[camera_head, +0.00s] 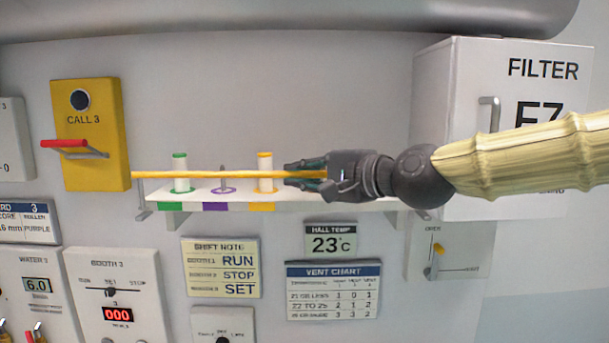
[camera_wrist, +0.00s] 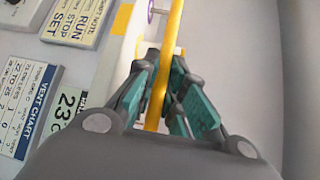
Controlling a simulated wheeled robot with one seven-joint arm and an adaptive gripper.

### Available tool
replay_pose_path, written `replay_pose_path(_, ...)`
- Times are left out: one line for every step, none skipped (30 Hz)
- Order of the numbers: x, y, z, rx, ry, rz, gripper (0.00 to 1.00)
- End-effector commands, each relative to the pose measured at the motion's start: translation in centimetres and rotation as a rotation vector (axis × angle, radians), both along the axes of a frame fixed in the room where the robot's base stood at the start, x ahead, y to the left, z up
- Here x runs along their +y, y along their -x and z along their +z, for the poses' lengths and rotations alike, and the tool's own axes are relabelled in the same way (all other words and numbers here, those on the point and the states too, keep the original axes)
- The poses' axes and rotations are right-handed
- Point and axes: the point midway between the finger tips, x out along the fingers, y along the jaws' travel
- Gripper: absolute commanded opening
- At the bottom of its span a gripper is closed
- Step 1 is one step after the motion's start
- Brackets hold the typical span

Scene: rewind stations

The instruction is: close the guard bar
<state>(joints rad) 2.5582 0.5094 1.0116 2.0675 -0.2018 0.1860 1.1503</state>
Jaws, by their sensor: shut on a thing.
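The guard bar (camera_head: 218,174) is a long yellow rod running level across the front of a white shelf (camera_head: 330,203). My gripper (camera_head: 306,175) comes in from the right and is shut on the bar, right of the orange-topped spool. In the wrist view the bar (camera_wrist: 172,50) passes between the teal finger pads of my gripper (camera_wrist: 160,85). The bar's right part is hidden behind my gripper. Its left end is near a grey bracket at the shelf's left end; I cannot tell if they touch.
A green-topped spool (camera_head: 181,172), a purple ring on a bare peg (camera_head: 223,182) and an orange-topped spool (camera_head: 265,168) stand on the shelf. A yellow CALL 3 box (camera_head: 91,140) with a red-gripped lever is at left. The white FILTER cabinet (camera_head: 450,70) juts out at right.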

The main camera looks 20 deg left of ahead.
Motion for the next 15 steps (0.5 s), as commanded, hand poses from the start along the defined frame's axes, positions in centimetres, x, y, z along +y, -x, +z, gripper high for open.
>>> replay_pose_path(-0.06, -0.11, 0.08, -0.001, -0.001, -0.002, 0.0)
replay_pose_path(-0.06, -0.11, 0.09, -0.002, -0.002, -0.002, 0.0)
replay_pose_path(-0.06, -0.11, 0.09, -0.002, -0.002, -0.002, 0.0)
replay_pose_path(-0.06, -0.12, 0.1, -0.002, -0.002, -0.002, 0.14)
replay_pose_path(-0.06, -0.12, 0.1, -0.002, -0.002, -0.002, 0.19)
replay_pose_path(-0.06, -0.11, 0.09, -0.002, -0.002, -0.002, 0.26)
replay_pose_path(-0.06, -0.11, 0.09, -0.002, -0.002, -0.002, 0.32)
replay_pose_path(-0.05, -0.1, 0.08, -0.002, -0.002, -0.002, 0.34)
replay_pose_path(-0.05, -0.09, 0.08, -0.002, -0.002, -0.002, 0.34)
replay_pose_path(-0.05, -0.09, 0.08, -0.001, -0.001, -0.002, 0.34)
replay_pose_path(-0.04, -0.08, 0.07, -0.002, -0.001, -0.002, 0.34)
replay_pose_path(-0.04, -0.08, 0.06, -0.002, -0.001, -0.002, 0.34)
replay_pose_path(-0.04, -0.07, 0.06, -0.002, -0.001, -0.001, 0.34)
replay_pose_path(-0.04, -0.07, 0.06, -0.002, -0.001, -0.001, 0.34)
replay_pose_path(-0.03, -0.06, 0.05, -0.002, -0.001, -0.001, 0.34)
